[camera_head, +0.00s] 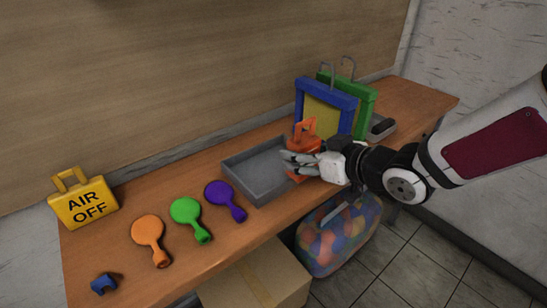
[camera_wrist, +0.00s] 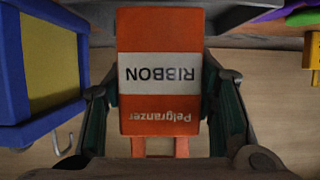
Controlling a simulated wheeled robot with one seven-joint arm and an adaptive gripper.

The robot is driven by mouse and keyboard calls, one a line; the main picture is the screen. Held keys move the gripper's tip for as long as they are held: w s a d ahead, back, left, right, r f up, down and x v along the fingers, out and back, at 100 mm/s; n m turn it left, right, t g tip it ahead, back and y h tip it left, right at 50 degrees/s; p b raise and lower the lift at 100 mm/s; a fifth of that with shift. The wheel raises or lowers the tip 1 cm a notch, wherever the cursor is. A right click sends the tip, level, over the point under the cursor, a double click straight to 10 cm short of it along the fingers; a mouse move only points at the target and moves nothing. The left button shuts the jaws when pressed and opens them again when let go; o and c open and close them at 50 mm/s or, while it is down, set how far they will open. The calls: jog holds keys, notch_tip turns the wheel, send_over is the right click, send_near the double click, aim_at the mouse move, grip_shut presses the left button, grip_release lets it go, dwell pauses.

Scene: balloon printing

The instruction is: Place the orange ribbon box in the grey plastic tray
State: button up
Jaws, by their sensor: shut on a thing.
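The orange ribbon box (camera_head: 305,133) has a white band reading "RIBBON" and a handle. My gripper (camera_head: 299,160) is shut on it, with the fingers on either side. The wrist view shows the ribbon box (camera_wrist: 160,100) between the two fingers of my gripper (camera_wrist: 168,115), its label upside down. The grey plastic tray (camera_head: 262,197) lies on the bench just left of the box and looks empty. A strip of the tray (camera_wrist: 175,18) shows at the top of the wrist view. I cannot tell whether the box touches the bench.
A blue frame (camera_head: 353,95) and a green frame (camera_head: 369,93) stand behind my gripper. A small grey tray (camera_head: 381,127) is right of them.

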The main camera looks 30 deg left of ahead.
jog(key=a, duration=0.3)
jog(key=w+a, duration=0.1)
jog(key=a, duration=0.2)
jog(key=w+a+b, duration=0.1)
jog(key=a, duration=0.2)
jog(key=shift+w+f, duration=0.15)
jog(key=shift+f, duration=0.25)
jog(key=shift+a+f, duration=0.25)
jog(key=shift+w+d+f+b, duration=0.1)
jog(key=shift+f+b, duration=0.3)
jog(key=shift+f, duration=1.15)
jog(key=shift+f, duration=0.2)
jog(key=o, duration=1.2)
jog(key=shift+r, duration=0.15)
jog(key=shift+d+r, duration=0.2)
jog(key=shift+d, duration=0.05)
jog(key=p+v, duration=0.2)
jog(key=v, duration=0.9)
jog(key=shift+s+d, duration=0.2)
jog(key=shift+s, duration=0.05)
